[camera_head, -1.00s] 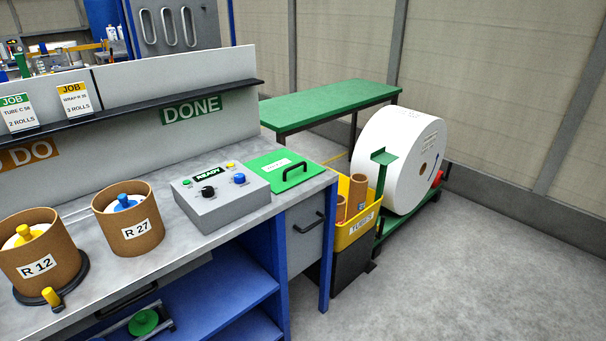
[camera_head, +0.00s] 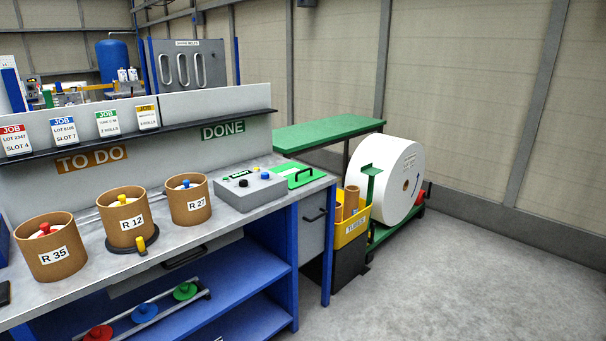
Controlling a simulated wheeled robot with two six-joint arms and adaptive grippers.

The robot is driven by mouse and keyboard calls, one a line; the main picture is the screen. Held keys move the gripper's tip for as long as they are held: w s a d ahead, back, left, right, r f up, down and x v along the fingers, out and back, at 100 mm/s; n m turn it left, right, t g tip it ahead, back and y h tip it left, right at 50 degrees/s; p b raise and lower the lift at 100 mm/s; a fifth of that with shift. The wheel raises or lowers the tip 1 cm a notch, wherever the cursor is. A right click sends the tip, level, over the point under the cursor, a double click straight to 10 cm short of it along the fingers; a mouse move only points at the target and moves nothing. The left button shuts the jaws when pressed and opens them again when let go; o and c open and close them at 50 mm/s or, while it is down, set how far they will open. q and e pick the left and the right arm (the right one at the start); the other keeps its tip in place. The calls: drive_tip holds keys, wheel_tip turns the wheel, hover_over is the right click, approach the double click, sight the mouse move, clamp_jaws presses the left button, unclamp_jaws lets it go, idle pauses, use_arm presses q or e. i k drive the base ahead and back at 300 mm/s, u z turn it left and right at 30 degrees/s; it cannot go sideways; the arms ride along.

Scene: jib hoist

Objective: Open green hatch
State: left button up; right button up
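Neither of my grippers shows in the head view.
Brown tubs R 35 (camera_head: 50,262), R 12 (camera_head: 131,234) and R 27 (camera_head: 190,208) stand on the bench. A yellow tube bin (camera_head: 350,231) and a large white roll (camera_head: 385,185) stand right of it. The floor (camera_head: 460,285) at the right is clear.

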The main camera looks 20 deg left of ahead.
sight(292, 170)
drive_tip(key=u, duration=0.65)
drive_tip(key=i, duration=0.6)
drive_tip(key=u, duration=0.55)
drive_tip(key=i, duration=0.7)
drive_tip(key=z, duration=0.35)
